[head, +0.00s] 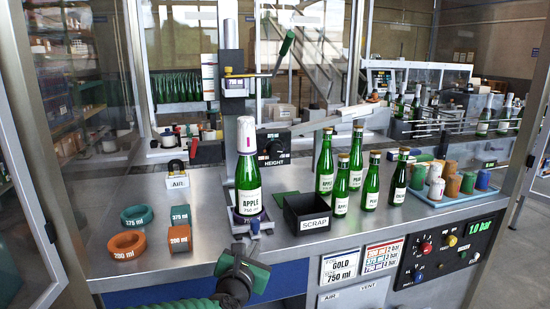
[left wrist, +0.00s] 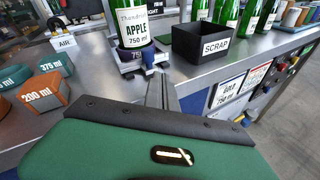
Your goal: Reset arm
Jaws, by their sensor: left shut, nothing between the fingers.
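My left gripper (head: 238,250) is shut and empty, low in front of the bench's front edge. Its fingers show in the left wrist view (left wrist: 158,90), pointing toward the base of the capsuling stand. A green bottle (head: 248,186) labelled APPLE 750 ml stands upright on the stand, with a white capsule (head: 246,134) over its neck. The fingertips are close to the stand base in the picture; I cannot tell whether they touch it. My right gripper does not show in either view.
A black SCRAP box (head: 308,213) sits right of the stand, with several green bottles (head: 342,186) behind it. Orange and green rings (head: 127,244) lie on the left. A blue tray (head: 432,203) holds coloured capsules. A control panel (head: 452,252) is on the front right.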

